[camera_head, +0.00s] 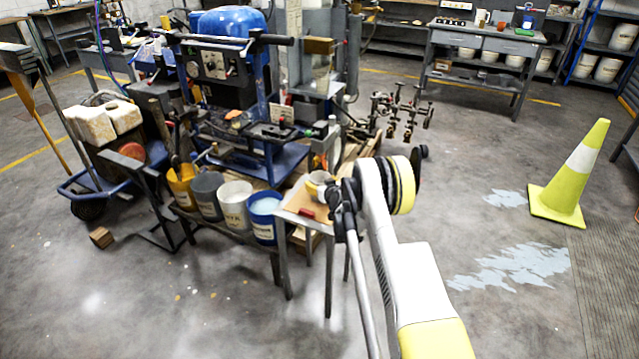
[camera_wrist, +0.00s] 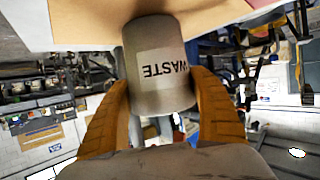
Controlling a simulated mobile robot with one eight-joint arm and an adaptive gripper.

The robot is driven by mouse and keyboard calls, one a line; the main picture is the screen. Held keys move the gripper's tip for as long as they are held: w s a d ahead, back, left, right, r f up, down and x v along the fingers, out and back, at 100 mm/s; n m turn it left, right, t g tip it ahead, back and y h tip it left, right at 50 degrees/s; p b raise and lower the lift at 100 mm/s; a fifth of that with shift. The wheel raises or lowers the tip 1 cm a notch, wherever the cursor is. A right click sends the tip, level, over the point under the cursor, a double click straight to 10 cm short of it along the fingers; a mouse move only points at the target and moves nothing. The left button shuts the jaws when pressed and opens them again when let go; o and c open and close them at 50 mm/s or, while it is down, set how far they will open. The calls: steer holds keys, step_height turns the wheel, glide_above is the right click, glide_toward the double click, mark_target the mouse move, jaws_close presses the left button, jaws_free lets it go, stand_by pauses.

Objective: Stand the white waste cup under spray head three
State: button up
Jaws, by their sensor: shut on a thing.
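The white waste cup (camera_wrist: 155,75), marked WASTE, is between the two orange fingers of my gripper (camera_wrist: 162,110) in the wrist view. Both fingers press on its sides, and the gripper is shut on it. The cup also shows in the head view (camera_head: 318,181), at the small tan-topped stand, partly behind my wrist. I cannot tell whether its base touches the stand's top. Several dark and brassy heads (camera_head: 402,108) on a bar stand behind my arm, right of the blue line striper (camera_head: 225,75). Their numbers are too small to read.
The small stand (camera_head: 298,207) holds a red item. Several buckets, including a blue-rimmed one (camera_head: 264,216), sit on a low rack left of it. A yellow cone (camera_head: 562,185) stands on the right. A workbench (camera_head: 485,40) is at the back.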

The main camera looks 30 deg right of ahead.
steer(key=o, duration=1.2)
steer(key=shift+s+r, duration=0.25)
steer(key=shift+r, duration=0.05)
steer(key=p+v, duration=0.4)
steer(key=v, duration=0.7)
steer(key=s+a+r+g+y, duration=0.1)
steer(key=a+r, duration=0.6)
steer(key=r, duration=0.6)
steer(key=s+a+r+n+g+y, duration=0.1)
steer(key=s+a+r+g, duration=0.1)
steer(key=s+a+r, duration=0.85)
steer(key=s+a+r+g, duration=0.1)
steer(key=s+a+r, duration=0.1)
steer(key=s, duration=1.2)
steer(key=s+a+r+g, duration=0.2)
steer(key=s+a, duration=0.2)
steer(key=s, duration=1)
steer(key=shift+s+n, duration=0.3)
